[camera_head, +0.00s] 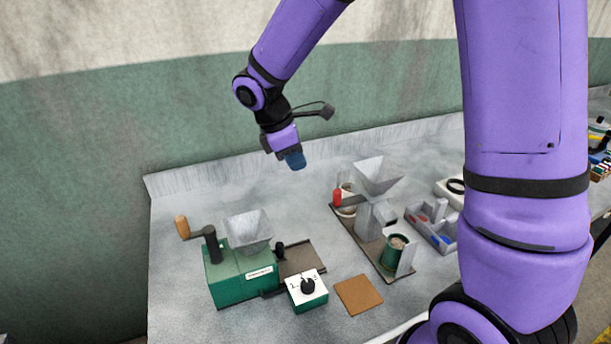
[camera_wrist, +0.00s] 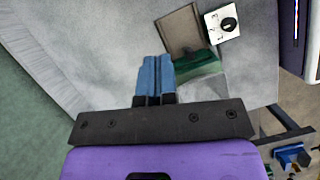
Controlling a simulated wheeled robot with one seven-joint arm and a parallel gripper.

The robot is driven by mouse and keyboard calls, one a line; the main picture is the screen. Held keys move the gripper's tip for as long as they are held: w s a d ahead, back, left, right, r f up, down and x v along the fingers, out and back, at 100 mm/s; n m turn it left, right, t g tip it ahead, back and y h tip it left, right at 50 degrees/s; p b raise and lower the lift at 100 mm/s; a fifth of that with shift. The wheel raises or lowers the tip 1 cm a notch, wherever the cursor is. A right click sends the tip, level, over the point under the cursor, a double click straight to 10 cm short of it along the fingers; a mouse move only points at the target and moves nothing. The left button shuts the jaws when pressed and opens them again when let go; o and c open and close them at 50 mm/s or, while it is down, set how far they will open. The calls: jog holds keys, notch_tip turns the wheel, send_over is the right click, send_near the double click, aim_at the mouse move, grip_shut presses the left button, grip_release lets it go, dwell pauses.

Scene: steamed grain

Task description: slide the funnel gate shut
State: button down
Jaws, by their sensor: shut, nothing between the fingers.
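The grey funnel (camera_head: 377,178) stands on a brown board at the right centre of the table in the head view. A red knob (camera_head: 337,197) sticks out on its left side below the cone; I take it for the gate's handle, and the gate's position is too small to tell. My gripper (camera_head: 295,161) is raised above the back of the table, left of and apart from the funnel. Its blue fingers are shut and empty, and they also show shut together in the wrist view (camera_wrist: 155,78). The funnel is not clearly seen in the wrist view.
A green grinder (camera_head: 240,278) with a grey hopper and wooden-knobbed crank stands at the front left. A dial box (camera_head: 307,291) and brown square mat (camera_head: 358,295) lie beside it. A green cup (camera_head: 395,252) sits before the funnel. A grey divided tray (camera_head: 432,228) is right of it.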

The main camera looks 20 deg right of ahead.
jog(key=shift+v, duration=0.9)
jog(key=s+d+r+m+t+y, duration=0.1)
jog(key=s+d+r+m+t, duration=0.1)
jog(key=s, duration=0.5)
jog(key=s+d+r+m+t+y, duration=0.1)
jog(key=s+d+r+m+t, duration=0.1)
jog(key=s+d+r+m, duration=0.2)
jog(key=s+d+r+m+t+y, duration=0.2)
jog(key=s+r+m, duration=0.6)
jog(key=s, duration=0.4)
jog(key=shift+s+d+r+m+t, duration=0.2)
jog(key=shift+d+r+m+t, duration=0.1)
jog(key=shift+d+m, duration=0.2)
